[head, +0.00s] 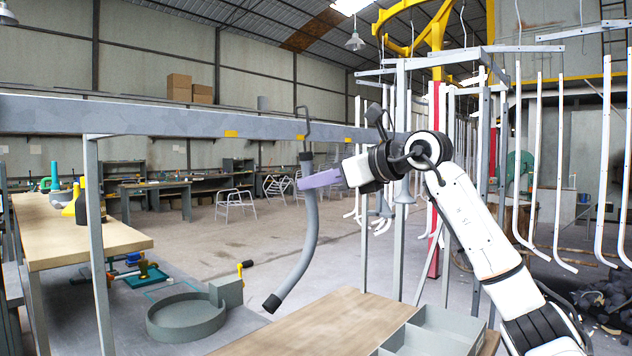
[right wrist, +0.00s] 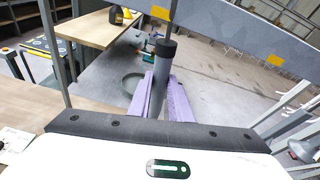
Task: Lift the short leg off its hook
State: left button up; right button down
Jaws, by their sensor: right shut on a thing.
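The short leg (head: 306,236) is a grey curved tube with black ends, hanging nearly upright with its lower end bent to the left. A thin dark hook (head: 297,118) at the grey rail (head: 190,121) reaches down to its black top; whether the two still touch is unclear. My right gripper (head: 308,181) has lilac fingers shut on the tube just below the black top, reaching in from the right. In the right wrist view the leg (right wrist: 159,88) stands between the two fingers (right wrist: 162,98), its black cap up by the rail. My left gripper is not in view.
The rail carries yellow tags and crosses just behind the leg's top. A wooden bench (head: 318,325) with a grey tray (head: 432,335) lies below. A round grey fixture (head: 186,322) is at lower left. Several white legs (head: 535,160) hang at right, beyond my arm.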

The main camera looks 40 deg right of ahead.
jog(key=shift+f+b+v, duration=0.15)
jog(key=shift+b+v, duration=0.1)
jog(key=shift+v, duration=0.45)
jog(key=shift+f+b+v, duration=0.2)
jog(key=shift+b+v, duration=0.05)
jog(key=shift+v, duration=0.45)
jog(key=shift+s, duration=0.15)
jog(key=b+v, duration=0.1)
jog(key=v, duration=0.4)
dwell(0.4)
